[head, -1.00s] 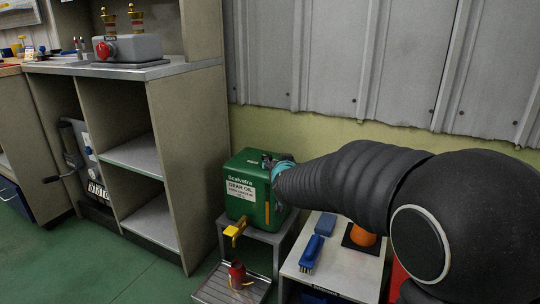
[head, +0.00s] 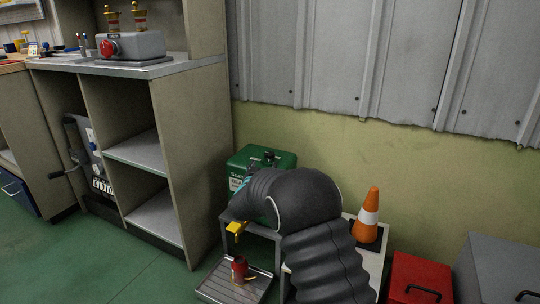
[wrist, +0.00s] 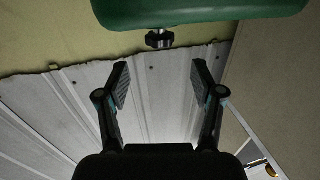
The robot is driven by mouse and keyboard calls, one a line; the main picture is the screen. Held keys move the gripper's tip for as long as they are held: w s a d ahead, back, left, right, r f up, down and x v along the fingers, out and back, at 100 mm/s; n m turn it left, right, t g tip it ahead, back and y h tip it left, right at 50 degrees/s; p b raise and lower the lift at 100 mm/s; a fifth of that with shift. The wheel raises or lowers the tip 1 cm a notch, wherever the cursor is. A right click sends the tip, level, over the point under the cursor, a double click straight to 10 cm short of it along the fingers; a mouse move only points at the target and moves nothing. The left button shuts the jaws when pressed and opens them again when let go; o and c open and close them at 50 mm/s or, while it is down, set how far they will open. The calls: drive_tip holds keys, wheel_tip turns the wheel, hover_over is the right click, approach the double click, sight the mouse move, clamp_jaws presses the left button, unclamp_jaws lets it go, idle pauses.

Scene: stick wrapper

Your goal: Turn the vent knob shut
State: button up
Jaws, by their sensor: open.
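The green gear oil can (head: 262,153) stands on a small grey stand in the head view. Black fittings show on its top, and my arm hides most of its front. In the wrist view the can (wrist: 200,12) spans the top edge, and the picture looks upside down. A black vent knob (wrist: 159,40) on a short neck sticks out from the can toward the picture's middle. My gripper (wrist: 160,68) is open and empty. The knob lies in line with the gap between the fingertips, apart from both. In the head view my arm hides the fingers.
A yellow tap (head: 236,228) sits low on the can's front, above a red container (head: 239,268) on a grated tray (head: 215,287). An orange cone (head: 367,222) stands to the right, with a red box (head: 418,278) nearby. A shelf unit (head: 185,150) stands close on the left.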

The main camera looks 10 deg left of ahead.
sight(268, 156)
drive_tip(key=w, duration=0.6)
drive_tip(key=w+d, duration=0.1)
drive_tip(key=w, duration=0.2)
drive_tip(key=shift+w+d, duration=0.1)
drive_tip(key=shift+w, duration=0.2)
drive_tip(key=shift+r+p, duration=0.1)
drive_tip(key=shift+p, duration=0.2)
drive_tip(key=c, duration=1.2)
